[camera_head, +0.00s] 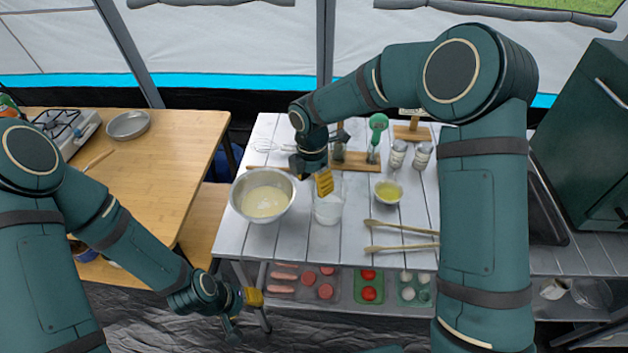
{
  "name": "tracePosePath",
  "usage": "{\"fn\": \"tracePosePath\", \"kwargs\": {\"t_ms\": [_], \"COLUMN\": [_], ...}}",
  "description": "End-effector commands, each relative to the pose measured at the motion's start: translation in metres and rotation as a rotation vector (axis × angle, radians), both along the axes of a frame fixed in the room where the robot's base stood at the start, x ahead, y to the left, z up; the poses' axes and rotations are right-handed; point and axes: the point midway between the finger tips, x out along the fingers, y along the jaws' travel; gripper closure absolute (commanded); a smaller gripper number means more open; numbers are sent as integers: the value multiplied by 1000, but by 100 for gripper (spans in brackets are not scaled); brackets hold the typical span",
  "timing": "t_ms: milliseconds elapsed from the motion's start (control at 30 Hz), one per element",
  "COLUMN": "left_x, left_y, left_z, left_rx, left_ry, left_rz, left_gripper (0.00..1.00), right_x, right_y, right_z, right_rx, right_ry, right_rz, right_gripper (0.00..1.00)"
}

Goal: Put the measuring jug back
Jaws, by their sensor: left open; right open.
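A clear measuring jug (328,210), with what looks like white contents, stands upright on the white slatted table (290,240), just right of a steel bowl. My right gripper (318,176) is open above and at the far side of the jug. Its yellow finger pad overlaps the jug's upper part in the picture; I cannot tell whether they touch. The jug's handle is hard to make out. My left gripper (243,311) is open and empty, low in front of the table's left front corner.
The steel bowl (246,202) holds a pale mixture. A small bowl (388,191), shakers (397,155), wooden spoons (400,227) and a wooden stand (356,161) surround the jug. Food trays (370,272) lie on the shelf below. A wooden table (175,150) with a pan is at left.

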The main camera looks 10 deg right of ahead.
Motion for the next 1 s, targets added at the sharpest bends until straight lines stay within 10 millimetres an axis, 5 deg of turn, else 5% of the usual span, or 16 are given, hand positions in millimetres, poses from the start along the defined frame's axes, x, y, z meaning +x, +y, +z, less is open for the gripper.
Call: {"fn": "tracePosePath", "kwargs": {"t_ms": [167, 600, 1000], "left_x": [-1, -5, -6], "left_y": [0, -1, -1], "left_z": [6, 26, 29], "left_rx": [0, -3, -3], "left_ry": [2, 12, 14], "left_rz": [-1, -2, -3], "left_gripper": [53, 53, 53], "right_x": [2, 6, 6], "right_y": [1, 3, 4], "right_z": [18, 103, 123], "right_rx": [1, 1, 0], "right_ry": [-4, -3, 0], "right_rz": [0, 0, 0], "right_gripper": [45, 45, 45]}}
